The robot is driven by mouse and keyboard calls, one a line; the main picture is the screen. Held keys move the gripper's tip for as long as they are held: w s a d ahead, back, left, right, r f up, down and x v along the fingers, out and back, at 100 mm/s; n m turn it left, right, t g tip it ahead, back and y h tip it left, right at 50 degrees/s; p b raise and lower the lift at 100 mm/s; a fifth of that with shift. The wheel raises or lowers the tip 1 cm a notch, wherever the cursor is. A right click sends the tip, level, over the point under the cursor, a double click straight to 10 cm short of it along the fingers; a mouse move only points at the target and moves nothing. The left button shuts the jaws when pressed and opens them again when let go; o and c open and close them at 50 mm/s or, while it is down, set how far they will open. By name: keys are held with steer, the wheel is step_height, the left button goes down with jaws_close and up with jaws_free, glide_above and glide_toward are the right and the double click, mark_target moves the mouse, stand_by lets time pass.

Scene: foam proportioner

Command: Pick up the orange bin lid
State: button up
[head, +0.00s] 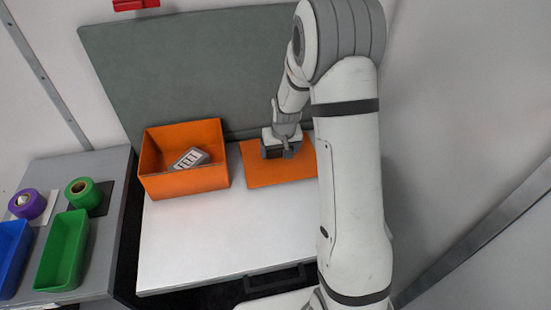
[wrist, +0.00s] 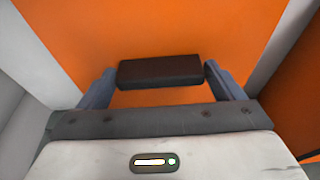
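The orange bin lid (head: 265,176) lies flat on the white table, to the right of the orange bin. In the wrist view the lid (wrist: 75,35) fills most of the picture, with its dark block handle (wrist: 160,70) in the middle. My gripper (head: 283,152) is low over the lid, pointing down. In the wrist view its two fingers (wrist: 160,82) stand on either side of the handle, close to its ends, with a narrow gap showing at the left end. The gripper hides the handle in the head view.
The open orange bin (head: 185,182) holds a grey device (head: 190,160). A grey panel (head: 190,70) stands behind the table. On the left side table are green (head: 62,250) and blue (head: 10,255) trays and two tape rolls. The table front (head: 210,245) is clear.

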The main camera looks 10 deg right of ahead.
steer(key=c, duration=0.7)
steer(key=shift+o, duration=0.2)
